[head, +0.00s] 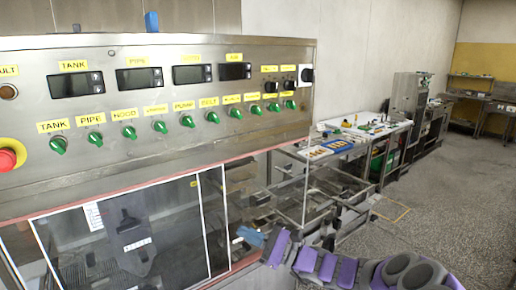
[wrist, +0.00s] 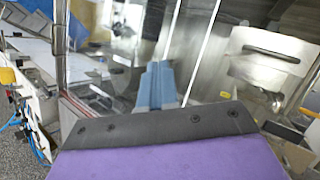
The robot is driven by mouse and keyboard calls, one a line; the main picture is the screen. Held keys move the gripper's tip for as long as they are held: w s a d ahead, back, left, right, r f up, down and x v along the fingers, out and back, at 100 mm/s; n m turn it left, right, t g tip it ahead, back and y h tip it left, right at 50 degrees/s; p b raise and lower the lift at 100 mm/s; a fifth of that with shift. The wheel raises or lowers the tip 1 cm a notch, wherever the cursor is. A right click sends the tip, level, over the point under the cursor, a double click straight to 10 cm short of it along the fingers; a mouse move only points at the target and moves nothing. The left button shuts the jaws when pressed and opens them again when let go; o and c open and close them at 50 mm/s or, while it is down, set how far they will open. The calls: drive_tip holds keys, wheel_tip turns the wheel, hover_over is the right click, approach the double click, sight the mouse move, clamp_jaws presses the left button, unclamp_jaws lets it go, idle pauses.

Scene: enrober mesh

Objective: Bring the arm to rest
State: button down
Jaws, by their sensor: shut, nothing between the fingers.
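My arm shows purple and grey at the bottom right of the head view. My gripper (head: 249,236), with light blue fingers, is at the arm's left end, low in front of the enrober's right side. In the wrist view the two blue fingers of my gripper (wrist: 157,72) lie side by side, shut, with nothing seen between them. The fingers point toward the machine's glass panels and metal frame. From these views I cannot tell how far the fingertips are from the frame.
The steel control panel (head: 150,95) with green knobs and a red button (head: 8,159) fills the left. Glass doors (head: 125,235) sit below it. A wire mesh conveyor frame (head: 325,190) and a worktable (head: 370,135) stand beyond my arm. The speckled floor (head: 450,190) at right is clear.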

drive_tip(key=s+a+r+n+g+h, duration=0.1)
drive_tip(key=s+a+r+n+g, duration=0.1)
drive_tip(key=s+a+n+g, duration=0.35)
drive_tip(key=s+a+r+n+g+h, duration=0.1)
drive_tip(key=s+a+r+n+g, duration=0.15)
drive_tip(key=s, duration=0.55)
drive_tip(key=s+f+n+g+h, duration=0.3)
drive_tip(key=s+n+h, duration=0.15)
drive_tip(key=s, duration=0.65)
drive_tip(key=s+d+f+n+t+h, duration=0.1)
drive_tip(key=s+d+f+n+h, duration=0.1)
drive_tip(key=s+d+f+h, duration=0.2)
drive_tip(key=s+d+f+n+t+h, duration=0.1)
drive_tip(key=s+d+f+h, duration=0.4)
drive_tip(key=d, duration=1.4)
drive_tip(key=s+n+h, duration=0.1)
drive_tip(key=s+h, duration=0.3)
drive_tip(key=s, duration=0.4)
drive_tip(key=shift+s+d+h, duration=0.15)
drive_tip(key=shift+d+h, duration=0.2)
drive_tip(key=shift+a, duration=0.3)
drive_tip(key=shift+d, duration=0.15)
